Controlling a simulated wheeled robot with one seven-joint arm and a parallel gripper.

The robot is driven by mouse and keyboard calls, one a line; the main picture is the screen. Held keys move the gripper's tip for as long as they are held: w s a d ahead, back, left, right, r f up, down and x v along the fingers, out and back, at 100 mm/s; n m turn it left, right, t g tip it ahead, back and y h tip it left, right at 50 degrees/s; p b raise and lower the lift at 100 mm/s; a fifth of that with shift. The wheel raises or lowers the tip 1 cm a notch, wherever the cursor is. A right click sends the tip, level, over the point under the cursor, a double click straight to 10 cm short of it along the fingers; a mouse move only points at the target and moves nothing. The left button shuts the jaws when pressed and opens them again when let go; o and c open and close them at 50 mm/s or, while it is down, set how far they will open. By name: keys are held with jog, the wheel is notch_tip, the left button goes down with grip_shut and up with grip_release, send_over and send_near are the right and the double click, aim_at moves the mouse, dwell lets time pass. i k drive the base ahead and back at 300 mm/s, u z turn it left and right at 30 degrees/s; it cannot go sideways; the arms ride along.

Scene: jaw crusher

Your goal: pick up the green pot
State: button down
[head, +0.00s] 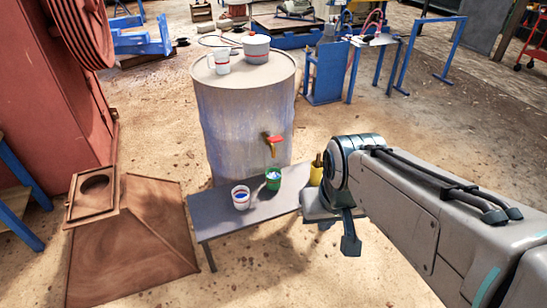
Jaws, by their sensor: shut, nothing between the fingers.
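The green pot (273,179) stands upright on a low grey bench (222,212), just below the red-and-yellow tap of a large drum. Its open top shows something light blue inside. My gripper (349,244) is at the bench's right end, right of the green pot and apart from it. It is shut and empty, pointing downward, and is partly hidden behind my own arm.
A white pot with blue contents (241,198) stands left of the green pot. A yellow pot (317,171) stands to its right, close to my arm. The drum (240,125) rises behind, with cups on top. A rusty hopper (130,245) lies left of the bench.

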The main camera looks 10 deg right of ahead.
aim_at(272, 175)
jog(key=u, duration=0.05)
jog(key=i, duration=2.15)
jog(key=u, duration=0.9)
